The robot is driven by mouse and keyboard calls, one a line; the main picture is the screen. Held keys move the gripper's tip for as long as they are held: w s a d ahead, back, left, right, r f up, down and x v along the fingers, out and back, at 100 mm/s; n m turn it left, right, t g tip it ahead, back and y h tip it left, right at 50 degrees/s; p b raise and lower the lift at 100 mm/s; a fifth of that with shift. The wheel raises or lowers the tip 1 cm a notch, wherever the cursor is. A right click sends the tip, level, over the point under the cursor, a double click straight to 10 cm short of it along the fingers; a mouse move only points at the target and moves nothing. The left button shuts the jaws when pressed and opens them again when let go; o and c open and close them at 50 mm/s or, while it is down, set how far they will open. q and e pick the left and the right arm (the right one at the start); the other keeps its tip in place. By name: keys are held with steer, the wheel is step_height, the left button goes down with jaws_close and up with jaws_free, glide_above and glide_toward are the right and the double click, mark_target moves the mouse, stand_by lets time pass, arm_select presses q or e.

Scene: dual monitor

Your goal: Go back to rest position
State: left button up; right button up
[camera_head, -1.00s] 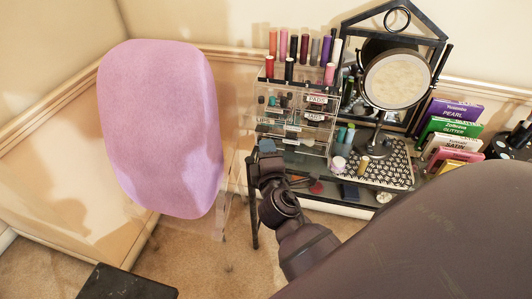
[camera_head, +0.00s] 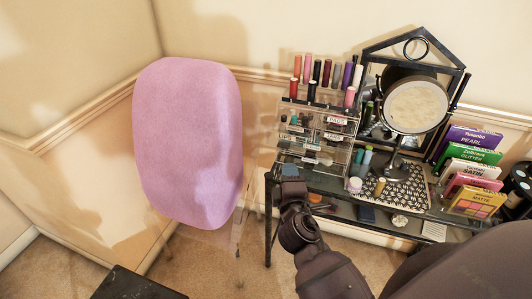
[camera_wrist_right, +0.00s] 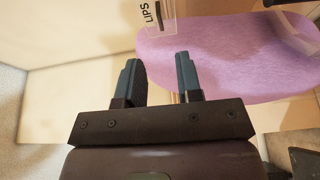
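My right gripper (camera_head: 290,176) is at the left front corner of the dark vanity table (camera_head: 340,187), just below the clear makeup organizer (camera_head: 318,135). In the right wrist view its two fingers (camera_wrist_right: 160,75) stand apart with nothing between them, so it is open and empty. The right arm comes in from the lower right of the head view. My left gripper is not in either view.
A pink chair back (camera_head: 187,140) stands left of the table. A round mirror (camera_head: 415,107), a patterned mat (camera_head: 398,185) and several palette boxes (camera_head: 468,160) are on the table. A dark flat object (camera_head: 135,285) is at the bottom left. Carpet (camera_head: 215,260) shows between.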

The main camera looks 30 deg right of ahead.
steer(key=s+a+f+m+g+y, duration=0.3)
steer(key=s+f+m+y, duration=0.4)
steer(key=s+f+m, duration=0.4)
steer(key=s+f+g, duration=0.1)
steer(key=s+f, duration=0.5)
steer(key=shift+s+f+m+g+y, duration=0.2)
steer(key=shift+f+m+g+y, duration=0.1)
steer(key=shift+f+m, duration=0.1)
